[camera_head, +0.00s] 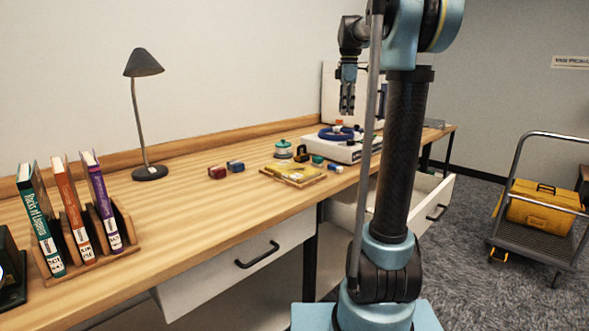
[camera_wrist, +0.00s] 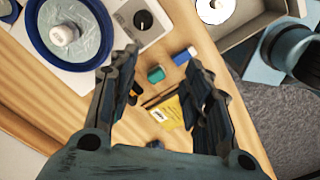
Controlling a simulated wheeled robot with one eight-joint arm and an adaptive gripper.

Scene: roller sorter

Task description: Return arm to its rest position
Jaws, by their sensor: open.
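My gripper (camera_head: 347,98) hangs pointing down above the right part of the desk, in front of the white turntable-like device (camera_head: 349,150). In the wrist view my gripper (camera_wrist: 163,85) has its two dark fingers spread wide apart with nothing held between them. Below the fingers lie a yellow packet or tray (camera_wrist: 173,113), a teal-green item (camera_wrist: 156,74) and a blue block (camera_wrist: 184,55). My arm rises in front of the desk and bends over at the top. Part of the desk behind it is hidden.
The wooden desk (camera_head: 190,199) holds a lamp (camera_head: 148,172), several books in a rack (camera_head: 101,252), small red and blue blocks, and a green-lidded jar (camera_head: 283,149). Two drawers (camera_head: 240,262) (camera_head: 420,205) stand open. A cart with a yellow case (camera_head: 540,208) is at the right.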

